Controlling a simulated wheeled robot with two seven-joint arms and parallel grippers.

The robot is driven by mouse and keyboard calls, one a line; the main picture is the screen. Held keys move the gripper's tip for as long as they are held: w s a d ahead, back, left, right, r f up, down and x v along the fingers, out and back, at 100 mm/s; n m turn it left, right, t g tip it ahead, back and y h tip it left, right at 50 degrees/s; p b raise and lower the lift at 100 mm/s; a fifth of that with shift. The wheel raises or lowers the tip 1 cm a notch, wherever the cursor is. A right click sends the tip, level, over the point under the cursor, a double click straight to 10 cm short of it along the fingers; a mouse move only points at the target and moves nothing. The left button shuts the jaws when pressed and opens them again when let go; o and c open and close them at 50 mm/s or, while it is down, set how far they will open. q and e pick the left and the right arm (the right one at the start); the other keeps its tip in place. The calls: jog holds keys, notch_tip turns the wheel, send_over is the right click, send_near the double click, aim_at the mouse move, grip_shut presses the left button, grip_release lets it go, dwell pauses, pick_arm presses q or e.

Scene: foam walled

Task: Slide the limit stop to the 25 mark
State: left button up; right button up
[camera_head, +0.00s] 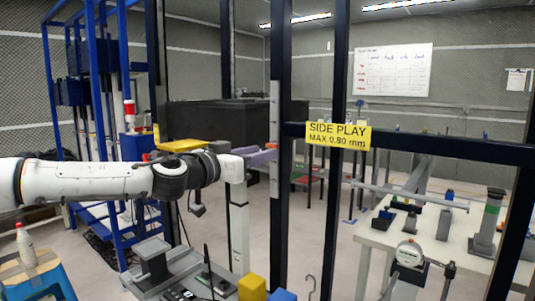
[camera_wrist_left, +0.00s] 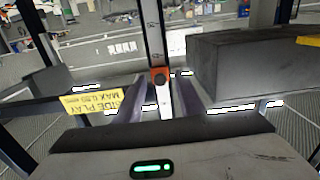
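The limit stop (camera_wrist_left: 159,77) is an orange block with a dark round knob, on an upright pale scale strip (camera_wrist_left: 154,35) in the left wrist view. The strip (camera_head: 274,105) also shows in the head view, fixed along a dark post. My left gripper (camera_head: 268,156) reaches the strip from the left. In the wrist view its two purple-grey fingers (camera_wrist_left: 160,88) stand on either side of the stop, with small gaps visible, so it looks open around the stop. The scale's numbers are too small to read. In the head view the stop is mostly hidden. My right gripper is out of view.
A yellow side-play sign (camera_head: 338,134) hangs on the dark crossbar right of the strip. A large dark box (camera_head: 215,118) stands behind my left arm. A white table (camera_head: 425,235) with several fixtures is beyond the frame. A blue rack (camera_head: 90,120) stands at the left.

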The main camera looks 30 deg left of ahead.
pick_arm(q)
jog(key=shift+w, duration=0.4)
jog(key=shift+s, duration=0.1)
jog(key=shift+c, duration=0.4)
grip_shut()
